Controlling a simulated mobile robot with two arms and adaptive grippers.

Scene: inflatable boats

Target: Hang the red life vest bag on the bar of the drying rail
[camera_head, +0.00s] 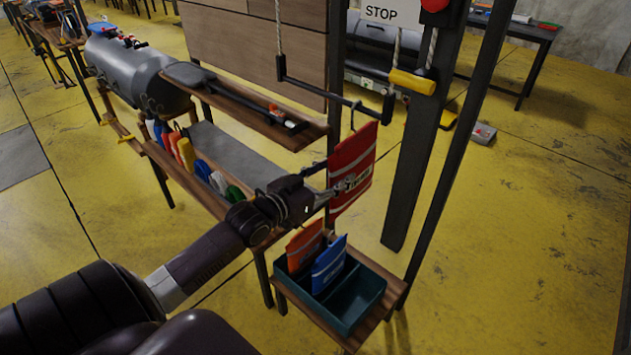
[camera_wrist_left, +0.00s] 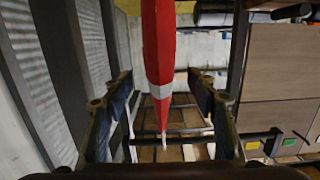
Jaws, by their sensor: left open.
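The red life vest bag (camera_head: 354,165), with a pale band and white lettering, is upright below the black bar (camera_head: 330,92) of the drying rail. The hook (camera_head: 354,110) at its top meets the bar and appears to be over it. My left gripper (camera_head: 338,187) is at the bag's left side in the head view, with its fingers open. In the left wrist view the bag (camera_wrist_left: 160,60) shows edge-on between the two spread fingers, with a gap on each side. My right gripper is in neither view.
A teal divided bin (camera_head: 352,315) with an orange bag (camera_head: 304,245) and a blue bag (camera_head: 329,264) stands on a low wooden stand below. A wooden shelf (camera_head: 240,98) and dark posts flank the rail.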

